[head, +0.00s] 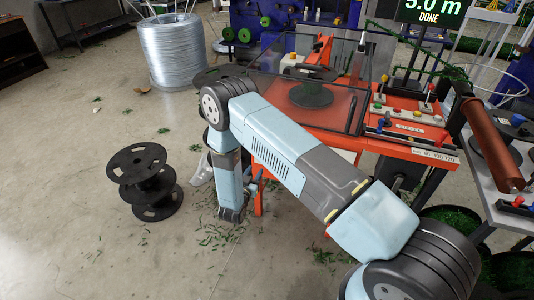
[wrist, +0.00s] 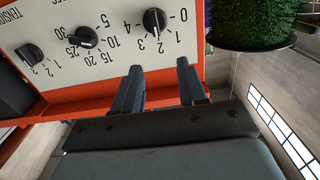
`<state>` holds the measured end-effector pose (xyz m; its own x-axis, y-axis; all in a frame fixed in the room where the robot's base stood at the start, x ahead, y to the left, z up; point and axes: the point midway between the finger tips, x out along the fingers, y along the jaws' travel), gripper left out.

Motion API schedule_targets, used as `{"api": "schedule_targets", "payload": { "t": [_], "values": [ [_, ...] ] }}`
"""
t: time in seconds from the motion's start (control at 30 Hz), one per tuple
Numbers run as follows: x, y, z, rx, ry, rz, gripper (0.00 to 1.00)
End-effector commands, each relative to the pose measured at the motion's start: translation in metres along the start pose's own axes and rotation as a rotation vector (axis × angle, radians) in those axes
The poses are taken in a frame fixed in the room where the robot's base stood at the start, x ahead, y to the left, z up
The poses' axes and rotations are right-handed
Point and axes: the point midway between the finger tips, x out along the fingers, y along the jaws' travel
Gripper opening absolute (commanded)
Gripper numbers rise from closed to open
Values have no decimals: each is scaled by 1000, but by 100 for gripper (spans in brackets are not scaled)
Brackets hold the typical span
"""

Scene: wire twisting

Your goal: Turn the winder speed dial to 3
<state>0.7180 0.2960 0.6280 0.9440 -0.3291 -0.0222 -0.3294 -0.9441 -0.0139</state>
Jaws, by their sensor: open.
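The wrist view shows a pale panel upside down, with a row of black dials. The right dial (wrist: 154,20) is marked 0 to 4, and its white pointer mark appears to face about 2. Its name is not in view, so I cannot confirm from lettering that it is the winder speed dial. The middle dial (wrist: 82,37) has marks up to 30, and a left dial (wrist: 30,53) has small numbers. "TENSION" lettering shows at upper left. My gripper (wrist: 160,75) is open and empty, its fingers apart, just below the right dial in the picture and not touching it.
An orange machine bench (head: 410,150) holds a spool (head: 311,94) behind a clear guard. Black spools (head: 146,180) stand on the floor at left, and a wire coil (head: 172,50) behind. A display reads 5.0 m, DONE.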

Motion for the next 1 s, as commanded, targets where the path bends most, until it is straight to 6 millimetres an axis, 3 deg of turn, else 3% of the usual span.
{"api": "schedule_targets", "payload": {
  "t": [0.13,0.27,0.8,1.0],
  "values": [
    [-3,5,8,-14,21,7,42],
    [7,7,8,-14,23,11,42],
    [101,11,5,-13,22,17,42],
    [126,11,4,-13,22,16,42]
  ]
}}
